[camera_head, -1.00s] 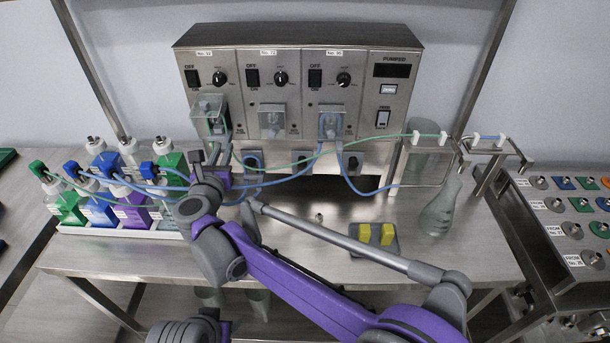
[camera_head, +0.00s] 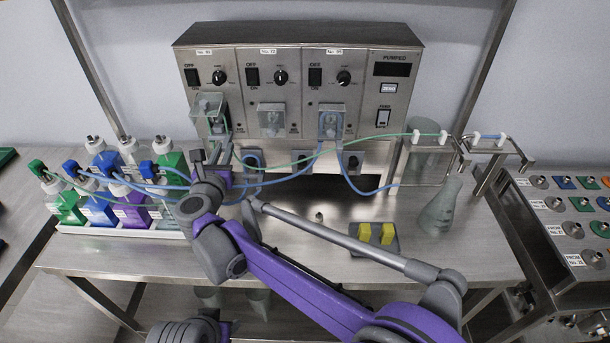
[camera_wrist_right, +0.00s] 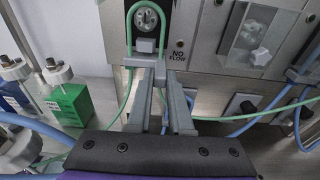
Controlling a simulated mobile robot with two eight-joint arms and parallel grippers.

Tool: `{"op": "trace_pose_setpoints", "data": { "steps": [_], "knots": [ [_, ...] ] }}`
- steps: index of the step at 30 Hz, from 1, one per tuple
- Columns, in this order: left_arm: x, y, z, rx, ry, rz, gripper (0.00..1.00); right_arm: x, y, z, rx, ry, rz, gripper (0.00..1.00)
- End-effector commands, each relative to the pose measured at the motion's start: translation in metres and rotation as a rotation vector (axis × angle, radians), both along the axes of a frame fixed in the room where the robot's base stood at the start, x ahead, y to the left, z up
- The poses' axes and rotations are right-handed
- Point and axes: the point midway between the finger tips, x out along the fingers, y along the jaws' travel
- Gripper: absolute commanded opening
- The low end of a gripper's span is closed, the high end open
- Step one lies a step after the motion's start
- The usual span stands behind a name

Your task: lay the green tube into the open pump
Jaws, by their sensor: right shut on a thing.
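The open pump is the leftmost on the metal pump unit, its clear cover (camera_head: 207,103) swung up. In the right wrist view its round rotor (camera_wrist_right: 147,18) is bare. The green tube (camera_wrist_right: 129,22) arches over this rotor as an upside-down U, its two legs running down towards my fingers. The exact grip is partly hidden by the fingers. My left gripper is not in view.
The middle pump (camera_head: 271,120) has no tube in it; the third pump (camera_head: 331,122) has a blue tube. Capped bottles (camera_head: 130,212) stand at left. A flask (camera_head: 441,208) and a pad with yellow blocks (camera_head: 377,249) are at right. Blue tubes cross beside my gripper.

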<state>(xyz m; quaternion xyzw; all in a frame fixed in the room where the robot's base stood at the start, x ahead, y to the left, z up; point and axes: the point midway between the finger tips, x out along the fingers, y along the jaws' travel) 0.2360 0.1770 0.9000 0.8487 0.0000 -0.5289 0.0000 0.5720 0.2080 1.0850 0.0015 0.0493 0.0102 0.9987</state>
Motion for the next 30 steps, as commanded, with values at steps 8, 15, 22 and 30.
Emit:
{"op": "trace_pose_setpoints", "data": {
  "steps": [8, 15, 22, 30],
  "knots": [
    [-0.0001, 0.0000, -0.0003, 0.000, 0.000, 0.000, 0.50, 0.0001, -0.0001, -0.0004, 0.000, 0.000, 0.000, 0.00],
    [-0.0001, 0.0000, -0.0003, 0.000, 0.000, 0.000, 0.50, 0.0001, -0.0001, -0.0004, 0.000, 0.000, 0.000, 0.28],
    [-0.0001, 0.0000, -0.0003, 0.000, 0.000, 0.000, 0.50, 0.0001, -0.0001, -0.0004, 0.000, 0.000, 0.000, 0.54],
    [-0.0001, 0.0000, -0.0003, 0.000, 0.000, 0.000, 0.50, 0.0001, 0.0000, -0.0005, 0.000, 0.000, 0.000, 0.60]
  ]
}}
